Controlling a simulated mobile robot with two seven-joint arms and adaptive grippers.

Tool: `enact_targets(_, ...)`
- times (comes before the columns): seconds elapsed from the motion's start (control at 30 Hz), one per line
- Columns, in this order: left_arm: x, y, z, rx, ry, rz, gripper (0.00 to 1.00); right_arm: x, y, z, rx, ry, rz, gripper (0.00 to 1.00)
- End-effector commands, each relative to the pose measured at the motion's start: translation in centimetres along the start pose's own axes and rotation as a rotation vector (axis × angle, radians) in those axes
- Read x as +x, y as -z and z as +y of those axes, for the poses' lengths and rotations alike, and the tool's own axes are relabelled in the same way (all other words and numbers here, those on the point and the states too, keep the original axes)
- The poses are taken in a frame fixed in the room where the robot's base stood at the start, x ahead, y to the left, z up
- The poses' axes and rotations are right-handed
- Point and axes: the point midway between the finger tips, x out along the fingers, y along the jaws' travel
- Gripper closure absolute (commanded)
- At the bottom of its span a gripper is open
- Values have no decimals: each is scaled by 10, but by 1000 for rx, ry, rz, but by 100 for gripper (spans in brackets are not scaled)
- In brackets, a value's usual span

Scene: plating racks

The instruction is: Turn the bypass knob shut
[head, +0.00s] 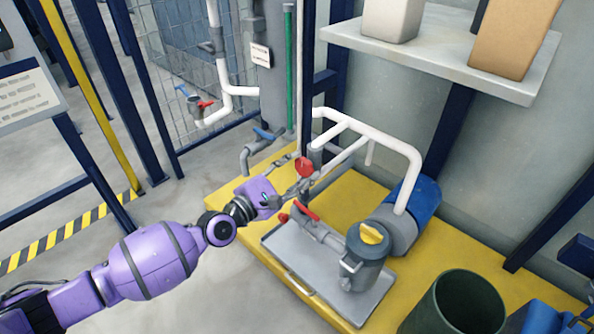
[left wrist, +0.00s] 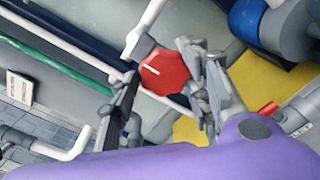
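A red faceted knob (head: 304,167) with a white pointer line, apparently the bypass knob, sits on a grey fitting by the white pipework. It shows large in the left wrist view (left wrist: 165,72). My left gripper (head: 294,176) is at the knob, with its fingers spread. In the left wrist view, the fingers of my left gripper (left wrist: 165,98) lie on either side of the knob. The right finger overlaps or lies very near the knob's edge; I cannot tell if it touches. My right gripper is out of view.
A grey filter housing with a yellow cap (head: 371,234) stands in a metal tray (head: 300,262) on the yellow platform (head: 232,200). A red lever (head: 306,210) is close below the gripper. White pipes (head: 380,135) and a dark post stand behind. A dark green bin (head: 457,303) is front right.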

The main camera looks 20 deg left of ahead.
Motion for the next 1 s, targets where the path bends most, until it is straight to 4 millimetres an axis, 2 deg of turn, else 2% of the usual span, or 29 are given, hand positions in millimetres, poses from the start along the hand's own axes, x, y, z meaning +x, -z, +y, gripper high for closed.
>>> enact_targets(0.1, 0, 1, 1, 2, -1, 1, 43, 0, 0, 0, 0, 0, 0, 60)
enact_targets(0.47, -6, 1, -1, 3, 3, 2, 43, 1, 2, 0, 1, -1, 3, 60)
enact_targets(0.57, -19, 2, -2, 4, 4, 3, 43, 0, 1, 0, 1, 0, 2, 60)
enact_targets(0.8, -70, 2, -1, 5, 5, 4, 43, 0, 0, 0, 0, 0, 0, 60)
enact_targets(1.0, -105, 2, -1, 3, 3, 3, 43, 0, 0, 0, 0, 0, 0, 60)
